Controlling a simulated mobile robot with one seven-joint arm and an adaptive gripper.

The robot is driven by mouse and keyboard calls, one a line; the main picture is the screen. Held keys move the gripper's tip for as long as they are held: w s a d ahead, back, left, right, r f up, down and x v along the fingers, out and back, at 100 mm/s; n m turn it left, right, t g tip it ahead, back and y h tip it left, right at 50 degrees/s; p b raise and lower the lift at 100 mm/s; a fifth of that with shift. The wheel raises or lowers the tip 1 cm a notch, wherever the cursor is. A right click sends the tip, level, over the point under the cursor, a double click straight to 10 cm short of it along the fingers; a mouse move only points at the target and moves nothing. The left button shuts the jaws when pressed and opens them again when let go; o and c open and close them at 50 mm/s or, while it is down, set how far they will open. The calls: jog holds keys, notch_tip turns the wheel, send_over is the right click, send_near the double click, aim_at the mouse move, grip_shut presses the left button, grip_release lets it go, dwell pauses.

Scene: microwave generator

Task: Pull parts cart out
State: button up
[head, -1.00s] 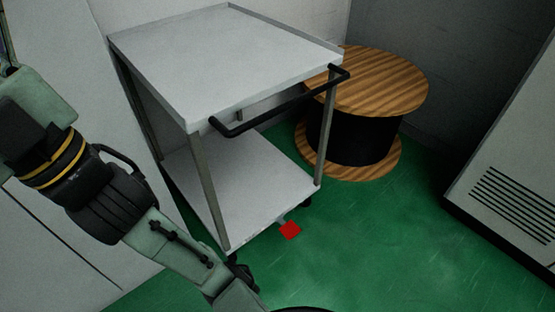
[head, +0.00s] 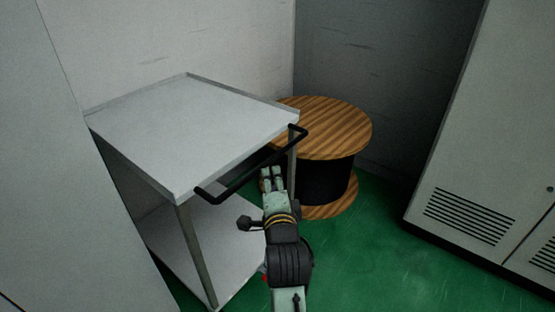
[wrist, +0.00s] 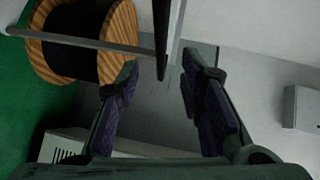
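The parts cart (head: 190,125) is a grey two-shelf metal cart at the left of the head view, with a black bar handle (head: 240,178) along its near right side. My gripper (head: 272,173) is in front of the cart, close to the handle's middle and, in that view, just below and right of it. In the wrist view my gripper (wrist: 160,95) has its two fingers spread wide with nothing between them. The black handle (wrist: 162,40) shows there at top centre, just beyond the fingertips. My arm hides part of the lower shelf (head: 215,240).
A wooden cable spool (head: 325,130) with black cable stands right behind the cart; it also shows in the wrist view (wrist: 85,40). A grey vented cabinet (head: 470,160) is at the right. Walls close in the back. Green floor (head: 370,250) is free between cart and cabinet.

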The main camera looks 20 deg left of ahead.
aim_at(269, 165)
jog(key=p+x, duration=0.2)
jog(key=x, duration=0.8)
jog(key=shift+w+a, duration=0.2)
jog(key=shift+a, duration=0.05)
jog(key=shift+c, duration=0.6)
grip_shut()
